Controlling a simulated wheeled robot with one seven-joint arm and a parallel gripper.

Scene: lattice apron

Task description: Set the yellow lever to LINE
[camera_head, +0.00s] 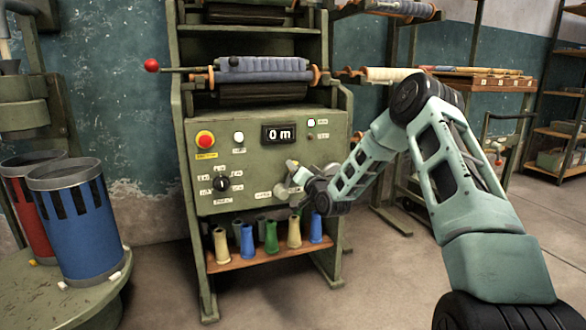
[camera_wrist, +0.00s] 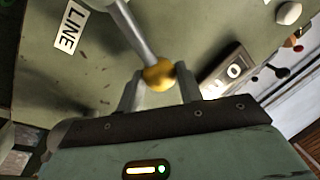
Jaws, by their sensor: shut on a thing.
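The yellow lever's round knob (camera_wrist: 159,76) is between my two fingertips in the wrist view, on a grey metal shaft (camera_wrist: 132,28) that runs up and left to the panel. My gripper (camera_wrist: 159,84) is shut on the knob. A white label reading LINE (camera_wrist: 70,27) is on the panel to the left of the shaft, apart from it. In the head view my gripper (camera_head: 294,181) is at the lower right of the green control panel (camera_head: 253,165); the lever is mostly hidden there by my gripper.
Colored bobbins (camera_head: 271,237) stand on a shelf below. Blue and red bins (camera_head: 78,220) stand at the left. Floor is open at right.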

